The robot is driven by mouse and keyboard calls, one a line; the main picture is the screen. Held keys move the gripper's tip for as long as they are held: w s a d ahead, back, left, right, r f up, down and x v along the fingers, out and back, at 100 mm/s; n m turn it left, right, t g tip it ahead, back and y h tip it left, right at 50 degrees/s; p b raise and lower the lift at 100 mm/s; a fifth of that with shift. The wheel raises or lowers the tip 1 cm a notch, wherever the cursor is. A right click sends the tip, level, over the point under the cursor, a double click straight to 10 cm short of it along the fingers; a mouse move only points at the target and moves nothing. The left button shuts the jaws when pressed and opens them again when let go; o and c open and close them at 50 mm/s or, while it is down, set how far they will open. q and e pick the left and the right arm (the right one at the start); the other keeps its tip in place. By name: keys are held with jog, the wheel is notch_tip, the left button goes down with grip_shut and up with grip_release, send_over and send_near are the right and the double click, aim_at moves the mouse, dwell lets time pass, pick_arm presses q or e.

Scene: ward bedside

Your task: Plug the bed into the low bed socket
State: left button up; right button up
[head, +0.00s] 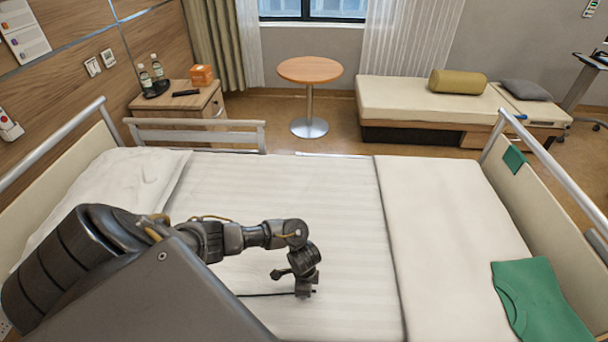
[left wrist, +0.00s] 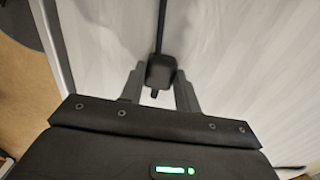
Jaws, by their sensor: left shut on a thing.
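My left gripper (head: 305,288) is over the white bed, shut on a black plug (left wrist: 160,74). In the left wrist view the plug sits between both fingers, with a short stub towards the palm and its black cord (left wrist: 168,22) running away from it. In the head view the cord (head: 265,295) stretches left from the gripper, and the plug itself is hard to make out. A small pale plate (head: 4,326) with dark marks shows at the lower left edge; I cannot tell whether it is the low bed socket. My right gripper is not in view.
The bed (head: 280,200) has raised rails and end boards. A green cloth (head: 538,300) lies at the bed's foot. A round table (head: 310,70) stands beyond.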

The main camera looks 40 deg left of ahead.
pick_arm(q)
jog(key=shift+r, duration=0.1)
jog(key=shift+r, duration=0.3)
notch_tip(320, 180, up, 2)
jog(key=shift+w+r+p, duration=0.1)
jog(key=shift+p, duration=0.5)
jog(key=s+d+r+p, duration=0.7)
jog(key=s+d+r, duration=0.2)
jog(key=s+r, duration=0.1)
jog(key=shift+s+p, duration=0.35)
jog(key=shift+s, duration=0.2)
